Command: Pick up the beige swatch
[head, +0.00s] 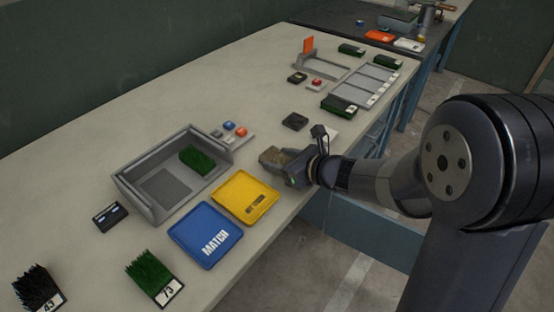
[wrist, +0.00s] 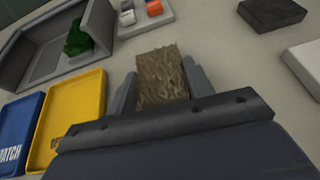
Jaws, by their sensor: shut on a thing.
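The beige swatch (wrist: 162,77) is a small brownish, fibrous block in the wrist view. It sits between the two fingers of my gripper (wrist: 160,88), one finger on each side. In the head view the swatch (head: 272,156) shows at the tip of my gripper (head: 278,160), near the front edge of the table, right of the yellow tray. My gripper is shut on it. I cannot tell how far the swatch is above the table.
A yellow tray (head: 247,178) and a blue MATCH tray (head: 190,242) lie left of my gripper. A grey open box (head: 130,185) holds a green swatch (head: 197,159). A dark pad (head: 295,121) lies behind my gripper. Green turf (head: 150,269) and dark turf (head: 36,286) stand front left.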

